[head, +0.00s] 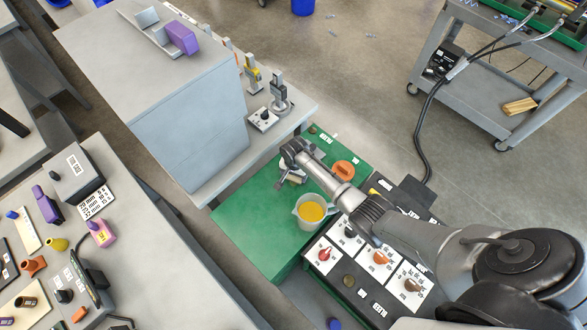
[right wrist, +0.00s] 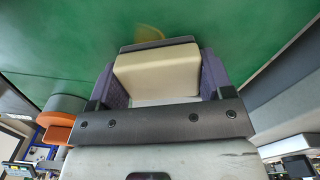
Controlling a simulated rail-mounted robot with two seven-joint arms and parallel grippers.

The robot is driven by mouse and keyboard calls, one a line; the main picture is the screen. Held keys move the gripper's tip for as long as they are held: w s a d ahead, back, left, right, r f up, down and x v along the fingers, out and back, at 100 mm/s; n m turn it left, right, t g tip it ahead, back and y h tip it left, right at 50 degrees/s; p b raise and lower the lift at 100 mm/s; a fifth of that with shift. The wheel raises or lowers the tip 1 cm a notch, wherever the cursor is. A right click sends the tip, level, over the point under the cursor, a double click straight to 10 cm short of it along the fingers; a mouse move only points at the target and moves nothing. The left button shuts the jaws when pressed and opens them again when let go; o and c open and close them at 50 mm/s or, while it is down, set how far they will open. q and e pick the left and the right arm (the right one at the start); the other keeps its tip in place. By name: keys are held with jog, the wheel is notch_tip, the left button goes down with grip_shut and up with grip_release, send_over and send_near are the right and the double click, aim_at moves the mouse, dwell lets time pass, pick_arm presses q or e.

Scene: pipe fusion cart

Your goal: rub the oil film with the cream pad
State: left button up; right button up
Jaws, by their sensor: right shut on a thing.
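My right gripper (head: 284,178) is over the green bench top (head: 243,222) in the head view. In the right wrist view its two purple-lined fingers (right wrist: 157,80) are shut on the cream pad (right wrist: 156,72), a pale block with rounded edges. A dark strip shows along the pad's far edge. The oil film (right wrist: 149,33) is a faint yellowish patch on the green surface just beyond the pad, partly hidden by it. I cannot tell whether the pad touches the surface. The film cannot be made out in the head view. My left gripper is not in view.
A jug of yellow liquid (head: 310,211) stands on the green top close to my right arm. An orange round object (head: 343,170) lies beyond the arm. A panel with several knobs (head: 378,260) is at the right. A large grey cabinet (head: 185,120) borders the back left.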

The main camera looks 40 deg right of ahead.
jog(key=shift+s, duration=0.85)
jog(key=shift+s+d+f, duration=0.1)
jog(key=shift+s+f, duration=0.1)
jog(key=shift+f, duration=0.1)
jog(key=shift+w+d+r+b, duration=0.1)
jog(key=shift+r+b, duration=0.2)
jog(key=shift+b, duration=0.1)
jog(key=shift+w, duration=0.4)
jog(key=shift+w+a+f+b, duration=0.1)
jog(key=shift+w+b, duration=0.05)
jog(key=shift+w, duration=0.3)
jog(key=shift+w+a+b, duration=0.1)
jog(key=shift+w+b, duration=0.05)
jog(key=shift+w, duration=0.3)
jog(key=shift+w+b, duration=0.3)
jog(key=shift+w, duration=0.35)
notch_tip(320, 180, up, 4)
jog(key=p, duration=0.3)
jog(key=shift+a+f, duration=0.1)
jog(key=shift+f, duration=0.15)
notch_tip(320, 180, up, 3)
jog(key=p, duration=0.4)
jog(key=shift+r, duration=0.15)
jog(key=shift+r+p, duration=0.8)
jog(key=shift+p, duration=0.1)
